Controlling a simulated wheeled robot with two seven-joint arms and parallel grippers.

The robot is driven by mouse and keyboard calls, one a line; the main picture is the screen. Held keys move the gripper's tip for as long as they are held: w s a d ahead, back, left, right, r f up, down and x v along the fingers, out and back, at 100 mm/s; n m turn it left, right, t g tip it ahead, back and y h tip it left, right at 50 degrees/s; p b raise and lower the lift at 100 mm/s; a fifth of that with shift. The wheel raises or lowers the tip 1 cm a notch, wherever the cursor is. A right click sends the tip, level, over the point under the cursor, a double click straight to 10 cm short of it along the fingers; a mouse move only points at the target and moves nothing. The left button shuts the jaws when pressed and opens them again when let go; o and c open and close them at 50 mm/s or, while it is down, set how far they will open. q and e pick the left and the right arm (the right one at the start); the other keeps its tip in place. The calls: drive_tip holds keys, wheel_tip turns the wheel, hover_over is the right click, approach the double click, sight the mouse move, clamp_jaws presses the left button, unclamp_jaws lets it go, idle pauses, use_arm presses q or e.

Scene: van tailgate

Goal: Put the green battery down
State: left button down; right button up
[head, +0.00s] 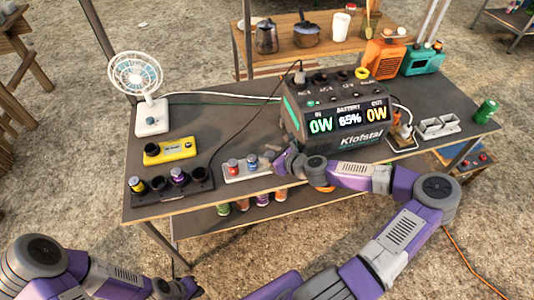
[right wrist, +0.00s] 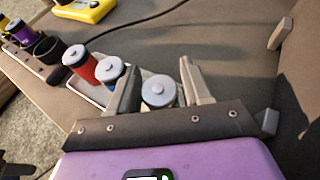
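In the right wrist view a battery with a pale grey round cap (right wrist: 158,91) stands between the two fingers of my right gripper (right wrist: 160,80). The fingers sit close against it on both sides; its side colour is mostly hidden. I take it for the green battery. It is over or at the end of a white tray (head: 236,176), in line with a red battery (head: 232,165) and a blue battery (head: 251,162). In the head view my right gripper (head: 283,160) hides it. My left gripper (head: 178,290) is low at the bottom edge, its fingers unclear.
A power station (head: 335,150) stands close behind my right gripper. A yellow device (head: 170,151), a dark battery holder (head: 199,186) and a white fan (head: 152,118) are to the left. A green can (head: 487,110) stands far right.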

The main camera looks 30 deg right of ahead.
drive_tip(key=shift+r, duration=0.2)
drive_tip(key=p+v, duration=0.5)
drive_tip(key=v, duration=0.6)
drive_tip(key=shift+s+d+r, duration=0.2)
drive_tip(key=shift+s, duration=0.2)
